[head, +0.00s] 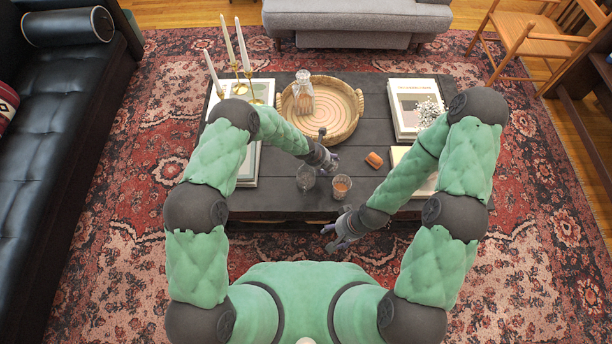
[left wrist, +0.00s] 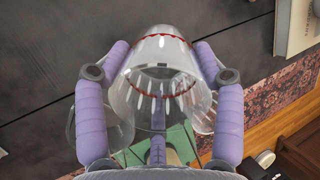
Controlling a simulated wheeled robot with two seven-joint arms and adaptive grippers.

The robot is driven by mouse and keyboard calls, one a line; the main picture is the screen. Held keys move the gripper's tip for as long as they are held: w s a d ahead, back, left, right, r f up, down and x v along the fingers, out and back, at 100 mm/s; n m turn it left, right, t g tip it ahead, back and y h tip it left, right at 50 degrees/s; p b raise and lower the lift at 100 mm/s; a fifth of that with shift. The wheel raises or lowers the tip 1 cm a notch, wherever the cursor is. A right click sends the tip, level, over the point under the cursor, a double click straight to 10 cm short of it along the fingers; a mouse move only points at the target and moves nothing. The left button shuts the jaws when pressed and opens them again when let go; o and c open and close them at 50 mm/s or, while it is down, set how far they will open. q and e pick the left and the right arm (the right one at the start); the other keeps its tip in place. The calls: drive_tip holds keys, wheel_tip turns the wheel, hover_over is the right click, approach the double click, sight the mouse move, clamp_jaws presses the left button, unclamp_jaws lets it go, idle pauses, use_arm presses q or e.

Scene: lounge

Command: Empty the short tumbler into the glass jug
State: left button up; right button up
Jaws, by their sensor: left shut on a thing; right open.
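In the head view my left gripper (head: 332,163) is at the table's near part, by a glass with amber-brown contents (head: 341,188), which seems to be this tumbler. Just left of it stands a clear, empty-looking glass vessel (head: 305,180), apparently the glass jug; no handle can be made out. A clear glass (left wrist: 86,128) also shows behind the left finger. My right gripper (head: 331,239) is open and empty, before the table's near edge.
A round wicker tray (head: 348,125) with a clear carafe (head: 303,96) stands farther back on the dark table (head: 270,200). Candlesticks (head: 240,88) stand at back left, books (head: 405,93) lie at right. A small orange-brown object (head: 374,160) lies right of the glasses.

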sight(335, 163)
use_arm(q)
drive_tip(key=shift+w+d+f+b, duration=0.1)
drive_tip(key=shift+d+f+b, duration=0.1)
drive_tip(key=shift+f+b, duration=0.4)
drive_tip(key=b, duration=0.1)
drive_tip(key=f+y+b, duration=0.1)
drive_tip(key=shift+w+d+g+b, duration=0.15)
drive_tip(key=shift+d+g+b, duration=0.15)
drive_tip(key=shift+d, duration=0.1)
drive_tip(key=shift+d+r+y, duration=0.1)
drive_tip(key=shift+d+y, duration=0.1)
drive_tip(key=shift+y, duration=0.2)
drive_tip(key=shift+w+d+f+g+y, duration=0.25)
drive_tip(key=shift+d+g+y, duration=0.2)
drive_tip(key=shift+y, duration=0.25)
drive_tip(key=shift+w+d+f+g+y+b, duration=0.2)
drive_tip(key=shift+d+f+g+y+b, duration=0.25)
drive_tip(key=shift+y+b, duration=0.45)
drive_tip(key=shift+d+r, duration=0.1)
drive_tip(key=shift+r, duration=0.1)
wheel_tip(335, 163, up, 5)
drive_tip(key=p, duration=0.4)
drive_tip(key=shift+f, duration=0.1)
